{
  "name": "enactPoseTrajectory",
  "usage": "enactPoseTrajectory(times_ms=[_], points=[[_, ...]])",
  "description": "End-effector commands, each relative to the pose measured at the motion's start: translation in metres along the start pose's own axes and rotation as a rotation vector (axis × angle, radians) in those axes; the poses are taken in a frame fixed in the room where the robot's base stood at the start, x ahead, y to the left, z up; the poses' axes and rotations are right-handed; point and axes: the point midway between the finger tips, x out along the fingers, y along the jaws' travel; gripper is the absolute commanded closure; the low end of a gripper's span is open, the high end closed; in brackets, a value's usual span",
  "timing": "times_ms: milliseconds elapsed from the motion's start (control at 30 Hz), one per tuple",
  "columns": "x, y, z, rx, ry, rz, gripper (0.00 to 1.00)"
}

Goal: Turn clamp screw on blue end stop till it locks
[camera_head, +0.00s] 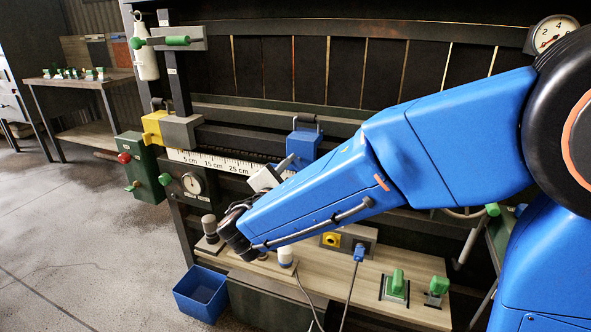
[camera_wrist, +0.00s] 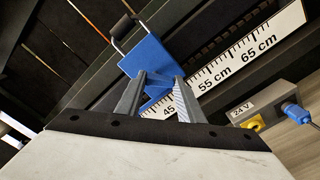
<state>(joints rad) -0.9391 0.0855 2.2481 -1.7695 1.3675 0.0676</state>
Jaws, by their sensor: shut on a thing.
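The blue end stop (camera_head: 303,143) sits on the dark rail, near the middle of the head view. It also shows in the wrist view (camera_wrist: 150,55), with a black-gripped handle (camera_wrist: 123,26) at its top. My gripper (camera_wrist: 160,78) has its two grey fingers at the face of the end stop, shut on a small part there, which I take to be the clamp screw. The fingers hide the screw, so its turn cannot be seen. In the head view my gripper (camera_head: 284,164) reaches the end stop's lower left side, partly covered by my blue arm.
A white scale (camera_wrist: 245,60) runs along the rail beside the end stop. A yellow and grey block (camera_head: 168,128) sits further left on the rail. Below are a wooden shelf (camera_head: 400,312), a 24 V socket box (camera_wrist: 259,105) with a blue plug and cable, and a blue bin (camera_head: 201,292).

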Motion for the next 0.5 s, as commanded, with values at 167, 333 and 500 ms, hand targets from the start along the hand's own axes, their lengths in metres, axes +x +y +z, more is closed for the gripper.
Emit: enactPoseTrajectory(times_ms=[167,333,500], points=[[-0.0003,-0.0005,-0.0021,0.166,0.001,-0.001,0.88],[-0.0004,-0.0002,-0.0034,0.325,0.001,-0.001,0.88],[-0.0004,0.0002,-0.0045,0.467,0.001,-0.001,0.88]])
